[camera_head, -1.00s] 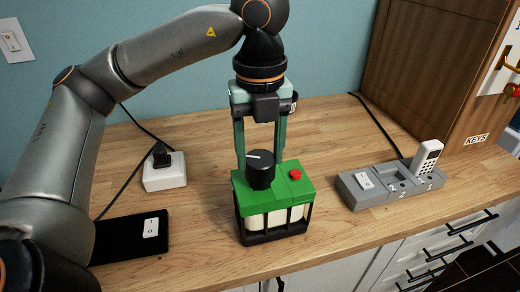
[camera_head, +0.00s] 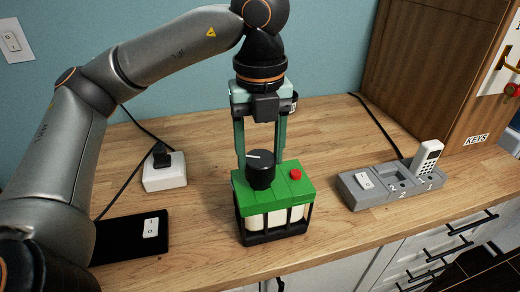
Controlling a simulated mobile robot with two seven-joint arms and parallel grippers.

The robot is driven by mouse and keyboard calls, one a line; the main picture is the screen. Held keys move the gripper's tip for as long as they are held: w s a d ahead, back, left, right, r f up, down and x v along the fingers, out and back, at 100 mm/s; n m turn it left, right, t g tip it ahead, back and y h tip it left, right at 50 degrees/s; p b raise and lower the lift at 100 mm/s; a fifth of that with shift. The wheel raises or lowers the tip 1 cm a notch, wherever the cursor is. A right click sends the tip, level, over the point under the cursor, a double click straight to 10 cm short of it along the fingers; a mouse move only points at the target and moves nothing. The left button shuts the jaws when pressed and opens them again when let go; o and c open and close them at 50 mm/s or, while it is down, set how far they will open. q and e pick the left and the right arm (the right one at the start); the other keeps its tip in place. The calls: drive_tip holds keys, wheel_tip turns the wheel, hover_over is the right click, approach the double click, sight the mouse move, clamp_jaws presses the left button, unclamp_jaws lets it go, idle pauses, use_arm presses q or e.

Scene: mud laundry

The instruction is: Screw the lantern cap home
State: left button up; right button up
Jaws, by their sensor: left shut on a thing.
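The lantern (camera_head: 272,228) stands upright on the wooden counter, with a green top, pale cylinders inside a black cage and a red button (camera_head: 295,174). Its black round cap (camera_head: 260,176) sits on the left part of the green top, with a white line on its upper face. My left gripper (camera_head: 260,160) points straight down over the lantern. Its two long teal fingers straddle the cap and are shut on it. The exact finger contact is partly hidden behind the cap. My right gripper is not in view.
A white socket block (camera_head: 165,178) with a black plug and a black panel with a white switch (camera_head: 150,227) lie left of the lantern. A grey dock (camera_head: 375,190) holding a white handset (camera_head: 427,157) stands right. Bare counter (camera_head: 325,130) lies behind the lantern; its front edge is close.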

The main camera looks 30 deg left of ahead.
use_arm(q)
drive_tip(key=shift+f+b, duration=0.7)
drive_tip(key=shift+f, duration=0.1)
idle(1.5)
drive_tip(key=shift+m, duration=1.5)
drive_tip(key=shift+r+m, duration=0.1)
drive_tip(key=shift+m, duration=0.7)
drive_tip(key=shift+m+p, duration=0.35)
drive_tip(key=shift+m, duration=0.35)
